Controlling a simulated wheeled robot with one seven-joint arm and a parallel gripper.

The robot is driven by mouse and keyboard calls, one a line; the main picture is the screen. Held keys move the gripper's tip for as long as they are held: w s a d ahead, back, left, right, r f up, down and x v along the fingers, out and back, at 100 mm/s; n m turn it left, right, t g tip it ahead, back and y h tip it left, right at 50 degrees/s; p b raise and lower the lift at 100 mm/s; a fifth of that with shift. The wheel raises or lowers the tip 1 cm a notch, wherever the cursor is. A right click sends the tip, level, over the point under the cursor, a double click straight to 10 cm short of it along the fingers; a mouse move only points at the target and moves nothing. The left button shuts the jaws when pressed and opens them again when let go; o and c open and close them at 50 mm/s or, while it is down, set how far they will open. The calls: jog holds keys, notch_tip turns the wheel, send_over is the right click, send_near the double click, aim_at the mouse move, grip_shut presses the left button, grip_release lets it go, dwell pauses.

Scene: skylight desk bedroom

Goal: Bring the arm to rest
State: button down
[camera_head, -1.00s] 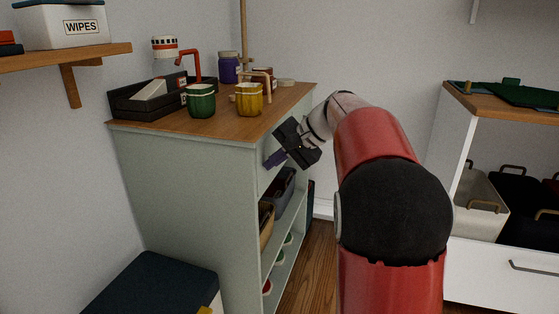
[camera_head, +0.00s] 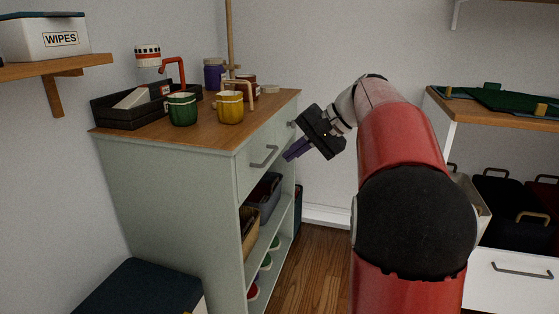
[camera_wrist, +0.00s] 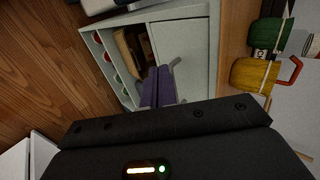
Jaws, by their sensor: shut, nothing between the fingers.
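My gripper (camera_head: 290,156) is in front of the drawer side of the pale green cabinet (camera_head: 165,195), just right of the drawer handle (camera_head: 264,157). Its purple fingers (camera_wrist: 158,88) are together in the wrist view, with nothing between them. The gripper appears apart from the cabinet. My red and black arm reaches up from the lower right of the head view and bends left at the wrist. The drawer looks shut.
On the cabinet top stand a green mug (camera_head: 183,109), a yellow mug (camera_head: 230,108), a black tray (camera_head: 130,118) and jars. Bins sit on its open shelves. A white unit (camera_head: 510,275) stands at right. Wooden floor (camera_head: 312,265) between them is clear.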

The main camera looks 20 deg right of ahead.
jog(key=s+a+f+n+g+h, duration=0.1)
jog(key=s+a+f+h, duration=0.2)
jog(key=s, duration=0.5)
jog(key=s+a+f+n+h, duration=0.1)
jog(key=s+a+f+n, duration=0.1)
jog(key=s+a, duration=0.35)
jog(key=s+f+n+t+h, duration=0.1)
jog(key=s+f+n+h, duration=0.2)
jog(key=s+f, duration=0.8)
jog(key=s+n, duration=0.1)
jog(key=s, duration=0.2)
jog(key=shift+h, duration=0.3)
